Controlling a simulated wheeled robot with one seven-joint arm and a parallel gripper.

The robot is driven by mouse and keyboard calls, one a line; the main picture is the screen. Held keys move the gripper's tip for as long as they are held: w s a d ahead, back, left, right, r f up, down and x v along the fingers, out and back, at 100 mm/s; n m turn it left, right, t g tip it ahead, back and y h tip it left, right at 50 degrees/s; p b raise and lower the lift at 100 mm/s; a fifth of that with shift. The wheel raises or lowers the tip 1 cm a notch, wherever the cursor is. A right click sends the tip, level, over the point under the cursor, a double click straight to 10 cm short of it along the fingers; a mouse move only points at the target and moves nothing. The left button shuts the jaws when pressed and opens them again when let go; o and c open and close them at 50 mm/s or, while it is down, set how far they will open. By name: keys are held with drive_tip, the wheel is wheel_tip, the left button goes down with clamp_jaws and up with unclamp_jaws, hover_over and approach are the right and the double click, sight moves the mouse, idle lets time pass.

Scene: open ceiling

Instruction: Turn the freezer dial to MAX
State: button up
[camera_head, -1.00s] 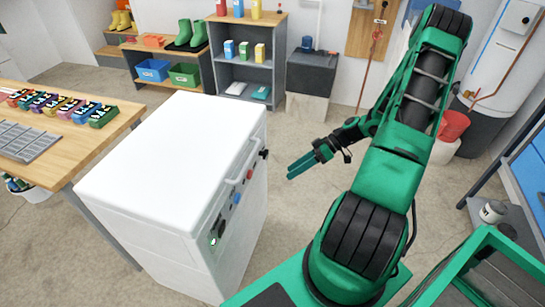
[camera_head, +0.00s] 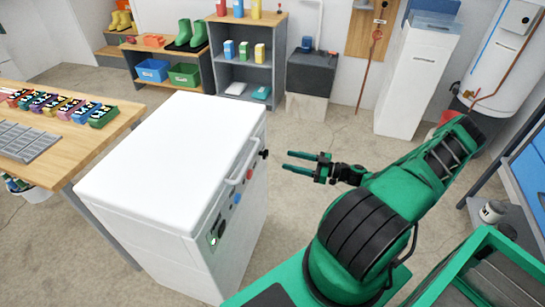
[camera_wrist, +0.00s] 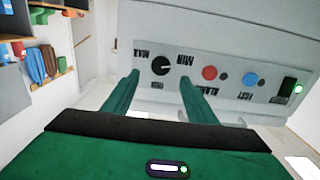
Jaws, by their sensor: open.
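The white chest freezer (camera_head: 165,165) stands left of my arm in the head view, its lid shut. Its black dial (camera_head: 264,153) is at the far end of the front panel. In the wrist view the dial (camera_wrist: 160,66) lies between two upside-down labels, MAX on the left and MIN on the right; its pale mark seems to face the MIN side. My gripper (camera_head: 287,161) is open and empty, its fingers pointing at the panel with a gap before the dial. In the wrist view my gripper (camera_wrist: 159,78) has one finger on each side of the dial.
On the panel, a red button (camera_wrist: 209,73), a blue button (camera_wrist: 250,79) and a green-lit switch (camera_wrist: 289,87) sit beside the dial. The lid handle (camera_head: 241,163) juts out above the panel. A workbench (camera_head: 100,146) stands left of the freezer. Floor around my gripper is clear.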

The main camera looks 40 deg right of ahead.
sight(267, 155)
drive_tip(key=x, duration=0.8)
drive_tip(key=shift+w+a, duration=0.25)
drive_tip(key=shift+a, duration=0.05)
drive_tip(key=c, duration=1.1)
drive_tip(key=shift+o, duration=0.2)
drive_tip(key=shift+d, duration=0.15)
